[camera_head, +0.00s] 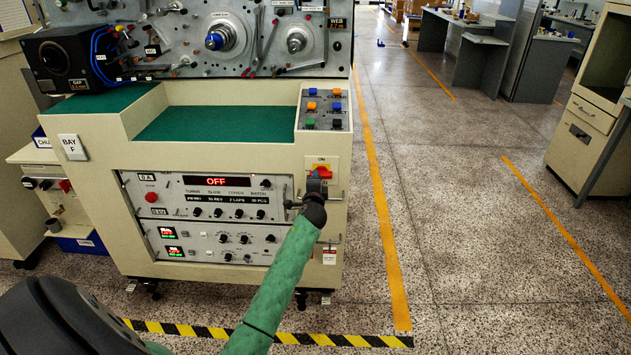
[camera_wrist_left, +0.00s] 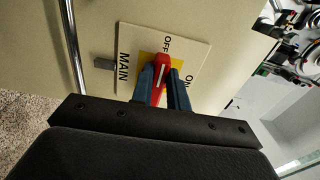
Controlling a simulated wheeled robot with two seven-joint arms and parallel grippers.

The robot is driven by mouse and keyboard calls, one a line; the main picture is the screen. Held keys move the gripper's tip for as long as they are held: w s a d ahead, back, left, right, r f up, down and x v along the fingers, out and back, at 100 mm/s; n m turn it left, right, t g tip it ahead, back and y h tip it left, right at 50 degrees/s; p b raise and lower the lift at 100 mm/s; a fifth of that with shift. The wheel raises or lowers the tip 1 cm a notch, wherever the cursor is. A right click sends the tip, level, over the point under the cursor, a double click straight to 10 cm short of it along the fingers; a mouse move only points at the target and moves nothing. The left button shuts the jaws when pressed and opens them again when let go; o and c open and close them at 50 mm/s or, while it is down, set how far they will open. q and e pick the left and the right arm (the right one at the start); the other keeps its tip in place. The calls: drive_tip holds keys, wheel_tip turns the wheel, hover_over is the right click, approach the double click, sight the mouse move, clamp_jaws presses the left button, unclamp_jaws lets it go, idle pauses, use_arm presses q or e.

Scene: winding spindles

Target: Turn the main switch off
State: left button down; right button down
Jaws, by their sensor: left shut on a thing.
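The main switch is a red handle (camera_wrist_left: 158,80) on a yellow base, set on a pale plate (camera_wrist_left: 191,48) marked MAIN, OFF and ON. In the head view the red handle (camera_head: 325,172) shows on the right of the cream machine's front. My left gripper (camera_head: 316,183) is at the switch. In the left wrist view its two dark fingers (camera_wrist_left: 164,82) are shut around the red handle. The handle's white line points toward the OFF lettering, a little to one side of it. The display (camera_head: 217,181) on the machine reads OFF. My right gripper is not in view.
The winding machine's front panel (camera_head: 205,210) with knobs lies left of the switch. A metal rail (camera_wrist_left: 70,45) runs close by the gripper. A button panel (camera_head: 325,108) sits above. Open floor (camera_head: 450,220) lies to the right.

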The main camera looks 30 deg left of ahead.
use_arm(q)
drive_tip(key=shift+f, duration=0.1)
drive_tip(key=c, duration=1.4)
unclamp_jaws()
drive_tip(key=shift+s, duration=0.1)
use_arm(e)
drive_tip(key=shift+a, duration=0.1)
use_arm(q)
drive_tip(key=shift+o, duration=0.2)
